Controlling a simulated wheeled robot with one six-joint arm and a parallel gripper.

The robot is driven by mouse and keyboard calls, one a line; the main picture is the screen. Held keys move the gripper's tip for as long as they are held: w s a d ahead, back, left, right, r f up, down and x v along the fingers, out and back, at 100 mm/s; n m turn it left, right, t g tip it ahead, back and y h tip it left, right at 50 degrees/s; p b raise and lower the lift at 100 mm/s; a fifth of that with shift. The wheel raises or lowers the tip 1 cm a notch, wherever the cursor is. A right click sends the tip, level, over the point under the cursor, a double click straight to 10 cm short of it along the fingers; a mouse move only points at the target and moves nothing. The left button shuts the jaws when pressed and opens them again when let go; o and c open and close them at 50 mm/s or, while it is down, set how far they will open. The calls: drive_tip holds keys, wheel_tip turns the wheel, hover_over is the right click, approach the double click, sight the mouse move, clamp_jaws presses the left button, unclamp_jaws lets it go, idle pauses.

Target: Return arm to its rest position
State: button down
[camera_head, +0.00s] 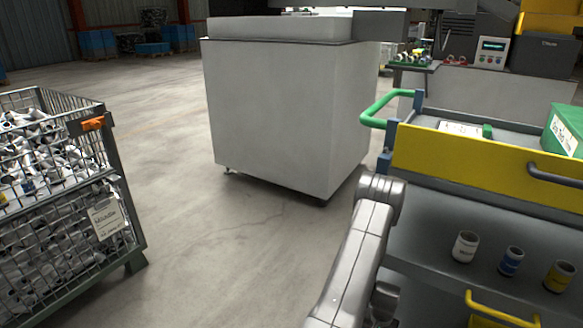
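My grey arm (362,245) rises from the bottom edge, right of the middle, with its upper joint in front of the left end of a yellow-sided cart. My gripper does not show in this view, so I cannot see its fingers or whether it holds anything.
The cart's yellow side panel (480,168) and green handle (378,113) are close on the right. Cans, one of them white (465,247), stand on its lower shelf. A wire cage (98,235) full of parts stands left. A large white cabinet (285,115) is ahead. Bare floor (190,215) lies between.

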wheel_tip(320, 180, down, 3)
drive_tip(key=shift+f+b, duration=0.1)
drive_tip(key=shift+b, duration=0.35)
drive_tip(key=shift+r, duration=0.25)
wheel_tip(320, 180, up, 9)
drive_tip(key=p, duration=0.6)
drive_tip(key=shift+p, duration=0.3)
drive_tip(key=shift+r, duration=0.1)
idle(0.4)
